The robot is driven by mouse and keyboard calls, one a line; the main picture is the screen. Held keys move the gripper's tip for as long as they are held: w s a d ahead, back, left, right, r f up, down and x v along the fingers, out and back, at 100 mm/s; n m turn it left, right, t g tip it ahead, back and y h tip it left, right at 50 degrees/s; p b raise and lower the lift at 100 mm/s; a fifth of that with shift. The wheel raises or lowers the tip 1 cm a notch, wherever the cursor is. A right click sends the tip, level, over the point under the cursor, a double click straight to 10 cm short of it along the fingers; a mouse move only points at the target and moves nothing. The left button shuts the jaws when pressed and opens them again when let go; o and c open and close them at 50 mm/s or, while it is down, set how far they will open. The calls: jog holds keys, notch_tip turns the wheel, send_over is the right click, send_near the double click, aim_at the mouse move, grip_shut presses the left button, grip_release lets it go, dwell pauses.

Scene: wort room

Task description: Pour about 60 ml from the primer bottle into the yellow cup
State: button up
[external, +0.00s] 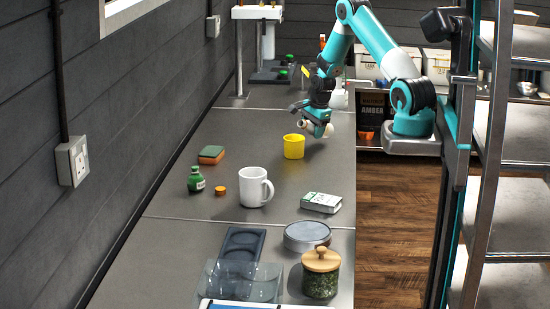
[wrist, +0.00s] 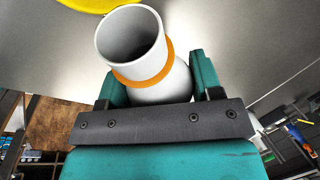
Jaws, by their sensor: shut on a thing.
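The primer bottle, pale grey with an orange ring round its neck, is held between the fingers of my gripper (wrist: 160,85). In the wrist view the bottle (wrist: 135,38) shows its open, uncapped mouth, facing up and left; no liquid is visible in it. In the external view my gripper (external: 317,122) is beside and slightly above the yellow cup, on its right, and the bottle (external: 328,131) looks tilted. The yellow cup (external: 293,147) stands upright on the grey counter; its inside is hidden. Its yellow rim (wrist: 92,4) shows at the wrist view's top edge, near the bottle's mouth.
An orange cap (external: 220,190) lies by a small green bottle (external: 195,180). The counter around the yellow cup is clear.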

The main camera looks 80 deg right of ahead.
jog(key=shift+w+a+r+t+y+p, duration=0.1)
jog(key=shift+r+t+y+p, duration=0.5)
jog(key=shift+t+y, duration=0.15)
jog(key=shift+w+a+r+m+t+y+p, duration=0.35)
jog(key=shift+t+y+p, duration=0.2)
jog(key=shift+y, duration=0.3)
jog(key=shift+a+r+t+y+p, duration=0.1)
jog(key=shift+r+t+y+p, duration=0.2)
jog(key=shift+t+y, duration=0.4)
jog(key=t+y, duration=0.1)
jog(key=d+t+y, duration=0.1)
jog(key=shift+s+m+y, duration=0.35)
jog(key=shift+y, duration=0.05)
jog(key=shift+s+d+t+y+b, duration=0.1)
jog(key=shift+d+t+y+b, duration=0.05)
jog(key=shift+t+y+b, duration=0.85)
jog(key=shift+r+y+b, duration=0.15)
jog(key=shift+y+b, duration=0.15)
jog(key=shift+b, duration=0.2)
jog(key=shift+r, duration=0.1)
